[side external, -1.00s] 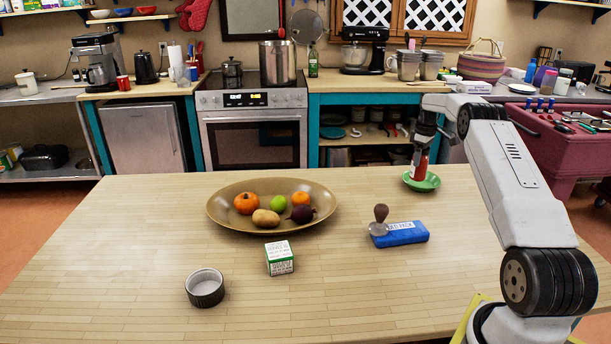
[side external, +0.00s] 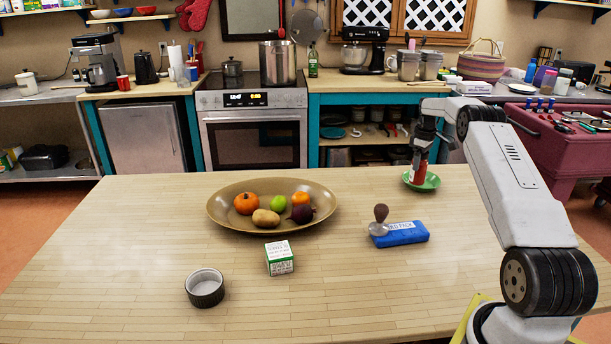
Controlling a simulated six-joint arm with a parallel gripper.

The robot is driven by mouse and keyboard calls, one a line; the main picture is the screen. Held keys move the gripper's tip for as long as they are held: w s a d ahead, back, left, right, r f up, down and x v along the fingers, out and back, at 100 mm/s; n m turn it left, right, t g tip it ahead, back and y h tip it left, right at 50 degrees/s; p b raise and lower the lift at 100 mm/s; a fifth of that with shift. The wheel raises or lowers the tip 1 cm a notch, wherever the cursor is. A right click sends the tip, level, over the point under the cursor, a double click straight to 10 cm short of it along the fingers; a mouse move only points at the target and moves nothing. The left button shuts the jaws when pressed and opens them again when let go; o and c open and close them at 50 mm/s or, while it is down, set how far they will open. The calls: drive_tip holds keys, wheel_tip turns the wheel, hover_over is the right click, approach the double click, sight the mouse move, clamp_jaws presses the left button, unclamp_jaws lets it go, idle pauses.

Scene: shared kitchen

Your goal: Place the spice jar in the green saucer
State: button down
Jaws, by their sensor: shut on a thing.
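The spice jar (side external: 419,169) is red with a pale lower edge and stands upright at the green saucer (side external: 432,183), near the back right of the table. My gripper (side external: 420,155) points down from above and is shut on the jar's upper part, which the fingers partly hide. The jar's lower end shows within the saucer's outline. At this size I cannot tell whether its base touches the saucer.
A blue cold pack (side external: 405,236) lies in front of the saucer, with a wooden-handled stamp-like tool (side external: 380,213) at its left end. A large fruit platter (side external: 225,218), a small box (side external: 279,258) and a ramekin (side external: 205,288) are further left. The front middle is clear.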

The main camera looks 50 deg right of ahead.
unclamp_jaws()
drive_tip(key=shift+r, duration=0.1)
wheel_tip(320, 180, up, 13)
idle(0.7)
idle(0.4)
drive_tip(key=shift+w, duration=0.1)
